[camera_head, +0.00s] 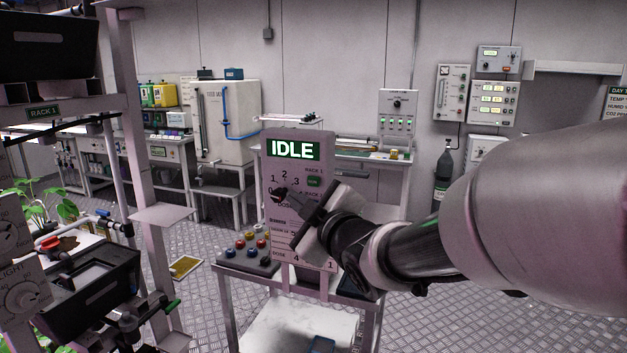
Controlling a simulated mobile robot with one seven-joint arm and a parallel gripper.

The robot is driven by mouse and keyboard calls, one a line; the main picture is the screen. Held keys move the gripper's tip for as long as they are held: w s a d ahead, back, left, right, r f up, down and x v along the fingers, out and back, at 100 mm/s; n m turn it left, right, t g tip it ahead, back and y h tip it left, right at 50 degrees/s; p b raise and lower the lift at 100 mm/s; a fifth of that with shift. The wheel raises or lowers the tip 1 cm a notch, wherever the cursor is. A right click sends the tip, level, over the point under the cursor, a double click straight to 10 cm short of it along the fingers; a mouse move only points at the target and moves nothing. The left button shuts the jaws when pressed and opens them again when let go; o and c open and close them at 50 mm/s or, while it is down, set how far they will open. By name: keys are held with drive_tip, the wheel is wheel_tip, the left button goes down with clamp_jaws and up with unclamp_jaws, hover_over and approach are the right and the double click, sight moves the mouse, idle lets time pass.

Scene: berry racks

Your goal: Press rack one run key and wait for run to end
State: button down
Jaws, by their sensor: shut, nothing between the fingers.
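The control panel (262,150) stands upright on a small stand in the middle. Its green display (293,149) reads IDLE. A small green key (314,181) sits on the panel's upper right, under a small label that seems to read RACK 1. A dial with numbers lies to its left. My gripper (281,194) is shut and empty in front of the dial area, left of and a little below the green key. It hides part of the dial and the labels below. I cannot tell whether its tips touch the panel.
Rack 1, with its sign (43,112), and plants (40,205) fill the left side. Several coloured knobs (240,244) sit on the stand beside the panel's foot. A yellow tray (185,268) lies on the floor. Benches, a white tank (228,110) and wall boxes line the back.

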sight(311, 189)
drive_tip(key=shift+w+d+p, duration=0.25)
drive_tip(key=shift+w+d, duration=0.15)
drive_tip(key=shift+w, duration=0.65)
drive_tip(key=shift+w+d+p, duration=0.2)
drive_tip(key=shift+w+d, duration=0.15)
drive_tip(key=shift+w, duration=0.75)
drive_tip(key=shift+w+d+p, duration=0.25)
drive_tip(key=shift+w+d, duration=0.15)
drive_tip(key=shift+w, duration=0.65)
drive_tip(key=shift+w+d, duration=0.15)
drive_tip(key=shift+w, duration=0.25)
drive_tip(key=shift+w+d, duration=0.2)
drive_tip(key=shift+w, duration=0.25)
idle(0.4)
drive_tip(key=shift+s+a+b, duration=0.35)
drive_tip(key=shift+s+b, duration=0.35)
drive_tip(key=shift+s, duration=0.15)
